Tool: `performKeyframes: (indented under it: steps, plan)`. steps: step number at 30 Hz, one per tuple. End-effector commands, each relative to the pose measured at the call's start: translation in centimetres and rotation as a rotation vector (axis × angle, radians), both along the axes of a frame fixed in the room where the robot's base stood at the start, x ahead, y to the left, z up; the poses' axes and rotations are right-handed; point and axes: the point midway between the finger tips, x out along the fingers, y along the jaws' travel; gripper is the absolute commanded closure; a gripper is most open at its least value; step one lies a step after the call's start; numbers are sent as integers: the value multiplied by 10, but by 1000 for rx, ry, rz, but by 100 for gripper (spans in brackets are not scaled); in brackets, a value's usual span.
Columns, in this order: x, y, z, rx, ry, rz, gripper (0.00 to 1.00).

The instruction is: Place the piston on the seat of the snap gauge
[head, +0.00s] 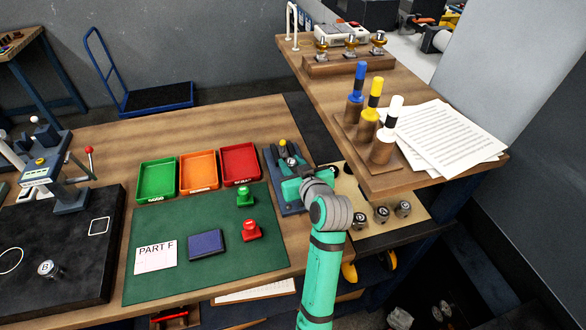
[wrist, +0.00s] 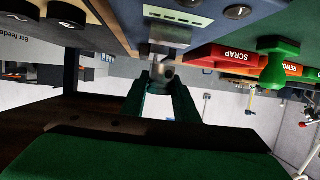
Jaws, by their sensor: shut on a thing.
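My gripper (wrist: 162,78) is shut on a small grey piston (wrist: 163,71), held between the green fingertips in the wrist view. In the head view my gripper (head: 293,175) is over the blue snap gauge (head: 284,206), hiding much of it. The gauge has a yellow-tipped part (head: 283,146) at its far end. In the wrist view, which is upside down, the gauge's display (wrist: 178,15) and a bright metal seat (wrist: 170,34) show just beyond the piston. I cannot tell whether the piston touches the seat.
Green (head: 157,180), orange (head: 199,173) and red (head: 240,164) trays stand left of the gauge. A green stamp (head: 244,196) and a red stamp (head: 250,231) stand on the green mat (head: 190,277). Three more pistons (head: 381,214) stand on the right. A raised wooden shelf (head: 410,179) is close by.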

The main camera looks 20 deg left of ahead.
Motion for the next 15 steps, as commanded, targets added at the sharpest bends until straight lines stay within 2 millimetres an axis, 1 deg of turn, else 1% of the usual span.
performKeyframes:
  steps: [7, 9, 15]
  plan:
    - [2, -1, -32, 0, 4, -3, 97]
    - [3, -1, -36, 0, 0, -2, 97]
    - [3, -1, -36, 0, -1, -2, 97]
